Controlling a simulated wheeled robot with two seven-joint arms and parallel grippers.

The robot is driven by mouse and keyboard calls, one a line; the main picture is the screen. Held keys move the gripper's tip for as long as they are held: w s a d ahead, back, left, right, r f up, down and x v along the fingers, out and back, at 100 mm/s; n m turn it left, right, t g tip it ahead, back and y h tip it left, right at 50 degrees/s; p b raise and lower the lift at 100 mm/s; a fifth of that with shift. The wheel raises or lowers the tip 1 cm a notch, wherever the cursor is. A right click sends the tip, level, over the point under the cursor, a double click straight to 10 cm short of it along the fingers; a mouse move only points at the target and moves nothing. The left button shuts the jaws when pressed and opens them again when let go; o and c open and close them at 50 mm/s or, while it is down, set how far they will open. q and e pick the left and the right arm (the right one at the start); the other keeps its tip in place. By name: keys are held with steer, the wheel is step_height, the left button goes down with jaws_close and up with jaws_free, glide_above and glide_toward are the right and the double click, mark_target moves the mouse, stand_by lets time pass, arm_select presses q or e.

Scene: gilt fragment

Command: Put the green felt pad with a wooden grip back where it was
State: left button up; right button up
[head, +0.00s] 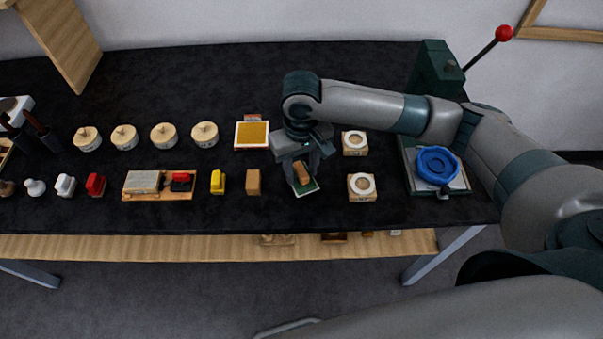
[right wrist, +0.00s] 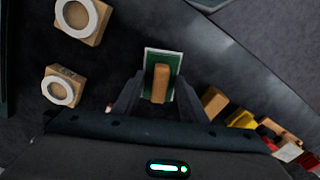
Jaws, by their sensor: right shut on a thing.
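The green felt pad (head: 306,188) with its upright-edged wooden grip (head: 303,172) is under my right gripper (head: 302,167) in the head view. The right wrist view shows the pad (right wrist: 173,61), with a pale edge, and its wooden grip (right wrist: 161,83) between the fingers of my right gripper (right wrist: 158,98). That gripper is shut on the pad. I cannot tell whether the pad touches the table or hangs just above it. Part of the pad is hidden by the gripper in the head view. My left gripper is not in view.
A wooden block (head: 253,182) stands left of the pad, and a yellow pad in a tray (head: 252,134) lies behind it. Two ring-topped blocks (head: 361,187) (head: 354,142) stand to the right. The dark table (head: 225,211) is clear in front.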

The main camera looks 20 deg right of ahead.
mark_target(302, 171)
steer(key=shift+f, duration=1.25)
steer(key=shift+p, duration=0.35)
steer(key=o, duration=0.9)
steer(key=shift+f, duration=0.1)
steer(key=shift+r, duration=0.5)
step_height(302, 171, up, 11)
steer(key=b, duration=0.2)
steer(key=shift+r+b, duration=0.15)
steer(key=shift+b, duration=0.25)
steer(key=shift+s, duration=0.15)
